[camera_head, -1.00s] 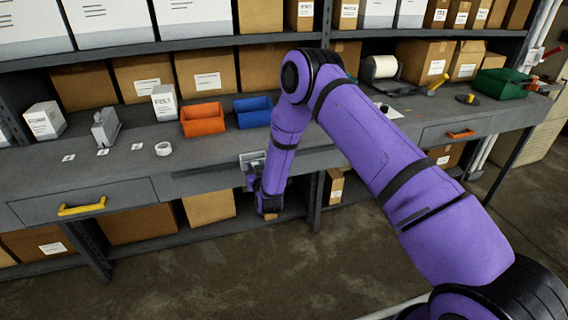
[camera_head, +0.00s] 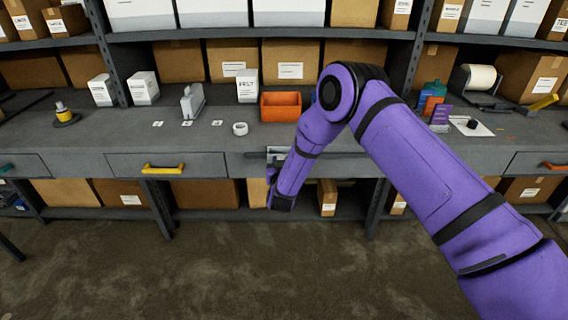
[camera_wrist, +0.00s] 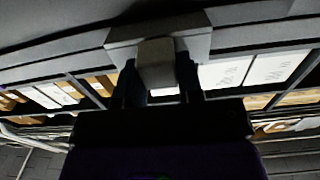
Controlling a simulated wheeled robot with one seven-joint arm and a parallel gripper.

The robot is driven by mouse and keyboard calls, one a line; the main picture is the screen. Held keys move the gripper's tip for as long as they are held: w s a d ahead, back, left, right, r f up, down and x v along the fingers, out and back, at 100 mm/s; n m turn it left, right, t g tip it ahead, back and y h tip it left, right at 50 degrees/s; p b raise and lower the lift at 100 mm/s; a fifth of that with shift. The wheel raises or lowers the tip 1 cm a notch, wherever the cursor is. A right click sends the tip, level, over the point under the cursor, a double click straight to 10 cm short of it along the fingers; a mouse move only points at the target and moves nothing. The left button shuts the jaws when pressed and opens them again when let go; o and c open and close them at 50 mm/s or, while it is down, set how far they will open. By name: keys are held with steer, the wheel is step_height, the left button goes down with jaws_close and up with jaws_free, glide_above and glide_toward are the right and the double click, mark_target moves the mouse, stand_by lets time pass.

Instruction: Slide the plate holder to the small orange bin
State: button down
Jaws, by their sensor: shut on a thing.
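The plate holder (camera_head: 277,154) is a small grey piece on a dark rail along the front edge of the workbench. The small orange bin (camera_head: 281,106) stands on the bench top, almost straight behind the holder. My gripper (camera_head: 271,174) reaches up from below the bench edge to the holder. In the wrist view my gripper (camera_wrist: 157,80) has its two dark fingers shut on the sides of a grey block of the plate holder (camera_wrist: 157,62). A wider grey part spreads above that block. My arm hides the bench just right of the bin.
The yellow drawer handle (camera_head: 162,169) sticks out left of the holder. A white tape roll (camera_head: 240,129) and a grey dispenser-like item (camera_head: 192,101) stand left of the bin. Boxes fill the shelves. The floor (camera_head: 200,270) in front is clear.

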steer(key=c, duration=0.8)
jaws_free()
steer(key=shift+o, duration=0.2)
steer(key=shift+s, duration=0.1)
steer(key=s, duration=1)
steer(key=shift+s+d, duration=0.15)
steer(key=shift+s, duration=0.15)
